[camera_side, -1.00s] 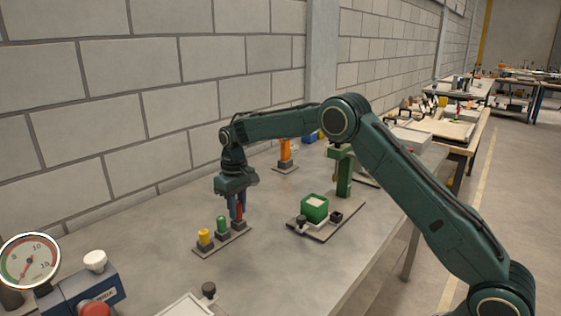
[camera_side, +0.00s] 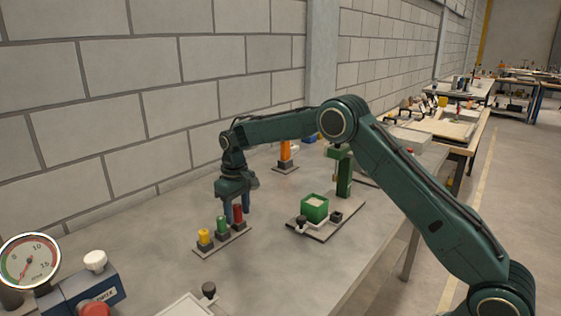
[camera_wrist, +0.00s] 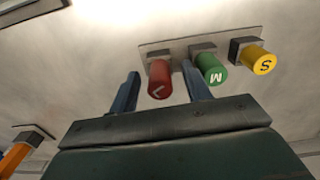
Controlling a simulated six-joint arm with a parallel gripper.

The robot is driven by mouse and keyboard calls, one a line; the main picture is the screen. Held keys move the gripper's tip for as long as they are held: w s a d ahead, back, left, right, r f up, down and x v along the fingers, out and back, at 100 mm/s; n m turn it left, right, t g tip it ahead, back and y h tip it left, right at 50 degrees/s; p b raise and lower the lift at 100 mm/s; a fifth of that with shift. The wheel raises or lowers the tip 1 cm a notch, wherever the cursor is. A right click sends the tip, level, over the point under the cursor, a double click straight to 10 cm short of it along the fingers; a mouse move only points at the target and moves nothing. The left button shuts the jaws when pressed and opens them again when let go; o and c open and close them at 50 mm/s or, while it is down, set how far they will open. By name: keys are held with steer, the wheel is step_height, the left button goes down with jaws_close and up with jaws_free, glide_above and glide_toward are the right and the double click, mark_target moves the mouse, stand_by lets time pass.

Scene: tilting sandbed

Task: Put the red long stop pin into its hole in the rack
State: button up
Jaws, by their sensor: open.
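The red pin (camera_side: 238,215), marked L, stands upright in the dark socket at the far end of the small rack (camera_side: 208,247). In the wrist view the red pin (camera_wrist: 160,80) shows between my two blue fingers, with visible space on both sides. My gripper (camera_wrist: 160,71) is open and holds nothing. In the side view my gripper (camera_side: 236,210) is right at the red pin, with its fingers pointing down just behind and beside it. The pin's foot is hidden inside its socket.
The green pin (camera_side: 221,224), marked M, and the yellow pin (camera_side: 204,237), marked S, stand in the same rack. A green sand box (camera_side: 314,209) on a plate is to the right. An orange post (camera_side: 285,152) stands behind. Bench in front of the rack is clear.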

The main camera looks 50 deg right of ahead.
mark_target(237, 205)
steer(key=shift+r, duration=0.15)
step_height(237, 205, up, 14)
steer(key=shift+f, duration=0.25)
stand_by(0.4)
stand_by(0.5)
steer(key=s+r+t, duration=0.1)
steer(key=s+r, duration=0.5)
steer(key=s, duration=0.4)
steer(key=s+r+t, duration=0.2)
steer(key=s+r, duration=0.4)
steer(key=s, duration=0.4)
steer(key=s+f+t, duration=0.1)
steer(key=s+f, duration=0.3)
steer(key=s, duration=0.7)
steer(key=s+f+t, duration=0.1)
steer(key=s+f, duration=0.3)
steer(key=s, duration=0.6)
steer(key=shift+s+a+m+t, duration=0.3)
steer(key=shift+s+a, duration=0.05)
steer(key=shift+a, duration=0.05)
